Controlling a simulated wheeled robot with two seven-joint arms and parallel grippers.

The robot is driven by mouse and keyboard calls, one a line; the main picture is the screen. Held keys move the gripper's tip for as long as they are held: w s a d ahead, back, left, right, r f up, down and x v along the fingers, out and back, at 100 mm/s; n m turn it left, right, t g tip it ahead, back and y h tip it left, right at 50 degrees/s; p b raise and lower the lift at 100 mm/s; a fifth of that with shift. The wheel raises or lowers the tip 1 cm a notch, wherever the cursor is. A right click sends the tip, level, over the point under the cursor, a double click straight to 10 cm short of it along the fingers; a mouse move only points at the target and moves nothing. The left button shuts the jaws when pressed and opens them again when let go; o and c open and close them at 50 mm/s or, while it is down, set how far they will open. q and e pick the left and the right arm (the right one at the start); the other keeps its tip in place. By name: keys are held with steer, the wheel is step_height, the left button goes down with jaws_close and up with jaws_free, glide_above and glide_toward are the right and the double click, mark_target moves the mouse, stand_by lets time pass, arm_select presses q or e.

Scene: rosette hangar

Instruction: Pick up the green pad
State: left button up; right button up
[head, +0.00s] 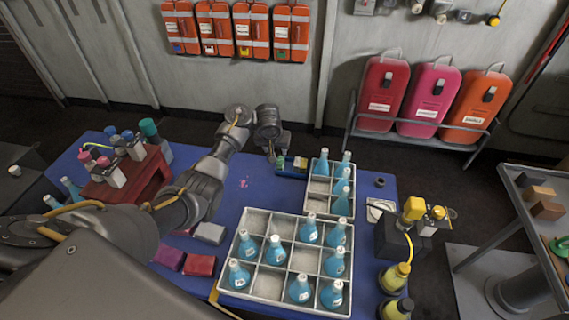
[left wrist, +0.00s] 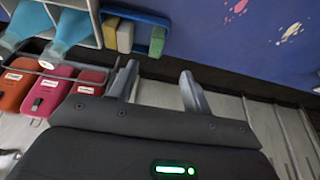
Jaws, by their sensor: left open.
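The green pad (left wrist: 157,42) stands at the end of a small blue tray (left wrist: 135,14), beside a yellow pad (left wrist: 125,37) and a cream pad (left wrist: 110,31). In the head view the tray (head: 291,173) lies at the far edge of the blue table, with the green pad (head: 281,161) at its left end. My left gripper (left wrist: 158,78) is open and empty, its fingertips short of the green pad and apart from it in the left wrist view. In the head view the left gripper (head: 275,151) hangs close by the tray's left end. My right gripper is not in view.
A small crate (head: 318,205) of blue flasks stands right beside the tray. A larger flask crate (head: 260,287) is nearer. A red stand (head: 128,184) with bottles is at the left.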

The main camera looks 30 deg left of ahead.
arm_select(q)
steer(key=f, duration=0.1)
steer(key=b, duration=0.3)
glide_above(280, 162)
steer(key=s, duration=0.3)
steer(key=f, duration=0.4)
steer(key=shift+w+d+f, duration=0.2)
steer(key=shift+d+f, duration=0.05)
steer(key=shift+f, duration=0.15)
steer(key=shift+w+f, duration=0.15)
steer(key=shift+f, duration=0.15)
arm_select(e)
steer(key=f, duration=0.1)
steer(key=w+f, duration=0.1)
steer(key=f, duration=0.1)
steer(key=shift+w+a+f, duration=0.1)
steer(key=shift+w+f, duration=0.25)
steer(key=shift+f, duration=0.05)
arm_select(q)
steer(key=b+x, duration=0.1)
steer(key=x, duration=0.4)
steer(key=shift+f, duration=0.1)
steer(key=shift+d, duration=0.1)
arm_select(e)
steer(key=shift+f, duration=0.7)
arm_select(q)
steer(key=c, duration=1.1)
